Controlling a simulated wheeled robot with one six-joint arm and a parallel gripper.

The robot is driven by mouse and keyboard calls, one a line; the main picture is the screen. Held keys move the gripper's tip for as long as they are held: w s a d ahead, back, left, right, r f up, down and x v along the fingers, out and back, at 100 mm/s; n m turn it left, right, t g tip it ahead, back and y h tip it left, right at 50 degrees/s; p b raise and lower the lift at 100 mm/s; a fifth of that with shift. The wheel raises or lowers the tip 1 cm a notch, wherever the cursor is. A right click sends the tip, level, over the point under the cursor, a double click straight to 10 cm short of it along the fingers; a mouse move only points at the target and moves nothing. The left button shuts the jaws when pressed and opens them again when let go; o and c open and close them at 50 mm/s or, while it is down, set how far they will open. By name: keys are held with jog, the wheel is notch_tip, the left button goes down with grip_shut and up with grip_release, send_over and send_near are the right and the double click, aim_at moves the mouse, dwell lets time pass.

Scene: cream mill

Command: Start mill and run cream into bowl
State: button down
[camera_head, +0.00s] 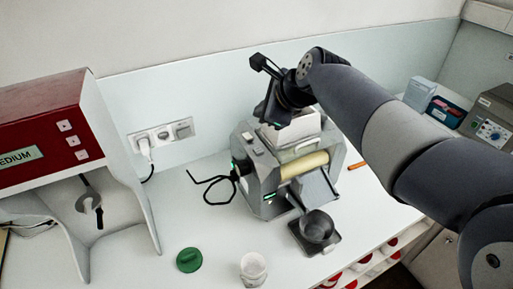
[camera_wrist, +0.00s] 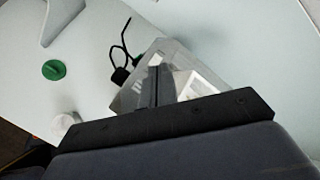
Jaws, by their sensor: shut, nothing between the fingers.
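The mill (camera_head: 262,178) stands on the white worktop, a grey housing with a cream-coloured roller (camera_head: 303,165) across its front and green-lit parts on its left side. A dark metal bowl (camera_head: 317,228) stands below the mill's front chute, on a small dark square plate (camera_head: 303,243). My gripper (camera_head: 267,116) is shut and empty, just above the mill's top left of the white hopper (camera_head: 296,130). In the wrist view my shut fingers (camera_wrist: 155,86) point down over the mill (camera_wrist: 137,95). Whether they touch the mill cannot be told.
A white jar (camera_head: 253,269) and a green lid (camera_head: 189,260) stand at the front. A red cabinet labelled MEDIUM (camera_head: 48,128) is at the left. A plug sits in the wall socket (camera_head: 162,135). An orange stick (camera_head: 357,165) lies right of the mill. Boxes (camera_head: 421,92) stand at the back right.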

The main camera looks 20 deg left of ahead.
jog(key=shift+f, duration=0.15)
jog(key=b, duration=0.6)
send_over(262, 152)
notch_tip(262, 152, down, 8)
jog(key=shift+r, duration=0.1)
jog(key=shift+f+b, duration=0.35)
jog(key=shift+f, duration=0.05)
dwell(1.4)
jog(key=shift+f, duration=0.4)
jog(key=shift+f, duration=0.4)
dwell(0.5)
jog(key=shift+r+p, duration=0.65)
jog(key=shift+r, duration=0.15)
jog(key=shift+r, duration=0.1)
